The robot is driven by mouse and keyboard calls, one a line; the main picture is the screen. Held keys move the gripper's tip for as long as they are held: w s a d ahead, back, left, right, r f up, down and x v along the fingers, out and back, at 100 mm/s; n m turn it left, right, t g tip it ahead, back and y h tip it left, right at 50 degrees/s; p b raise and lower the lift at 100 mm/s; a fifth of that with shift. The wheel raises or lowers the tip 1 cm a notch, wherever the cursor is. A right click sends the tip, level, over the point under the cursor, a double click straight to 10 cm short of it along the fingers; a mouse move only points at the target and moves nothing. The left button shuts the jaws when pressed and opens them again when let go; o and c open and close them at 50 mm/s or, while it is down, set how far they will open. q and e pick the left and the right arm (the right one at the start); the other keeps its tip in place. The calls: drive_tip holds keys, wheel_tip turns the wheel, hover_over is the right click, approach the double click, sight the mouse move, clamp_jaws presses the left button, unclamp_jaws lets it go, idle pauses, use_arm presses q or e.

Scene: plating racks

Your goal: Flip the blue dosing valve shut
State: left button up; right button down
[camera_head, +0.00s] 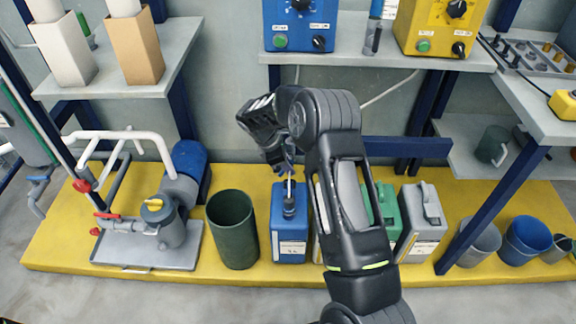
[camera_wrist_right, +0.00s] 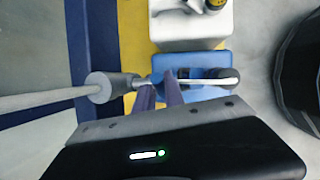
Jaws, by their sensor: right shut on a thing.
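A valve with a blue lever (camera_head: 38,180) sits on the grey pipe at the far left in the head view. It is small there, and I cannot tell its exact setting. My right gripper (camera_head: 286,168) is well to the right of it, above a blue canister (camera_head: 289,240). In the right wrist view my right gripper (camera_wrist_right: 160,92) is shut on a thin pale rod (camera_wrist_right: 45,100) with a grey cone-shaped collar. The blue canister (camera_wrist_right: 185,94) lies beyond the fingers. The exact grip point is partly hidden. My left gripper is not in view.
A dark green bin (camera_head: 234,232) stands left of the blue canister. A pump unit with red-handled valves (camera_head: 108,215) stands between the bin and the blue lever. A grey canister (camera_head: 421,222) stands right. Shelves with blue (camera_head: 300,12) and yellow control boxes are above.

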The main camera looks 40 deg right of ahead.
drive_tip(key=shift+r, duration=0.1)
drive_tip(key=shift+r+t+y+p, duration=0.2)
drive_tip(key=shift+t+y+p, duration=0.8)
drive_tip(key=shift+y+p, duration=0.45)
drive_tip(key=shift+m+t+y+p, duration=0.3)
drive_tip(key=shift+t+y+p, duration=0.3)
drive_tip(key=shift+t+y, duration=0.3)
drive_tip(key=shift+y, duration=0.45)
drive_tip(key=shift+t+y, duration=0.6)
drive_tip(key=shift+t, duration=0.2)
drive_tip(key=shift+w+t+y+b, duration=0.1)
drive_tip(key=shift+t+y+b, duration=0.3)
drive_tip(key=shift+y+b, duration=0.15)
drive_tip(key=shift+a+r+t+y+b, duration=0.2)
drive_tip(key=shift+t+y+b, duration=0.2)
drive_tip(key=shift+y, duration=0.15)
drive_tip(key=shift+w, duration=0.1)
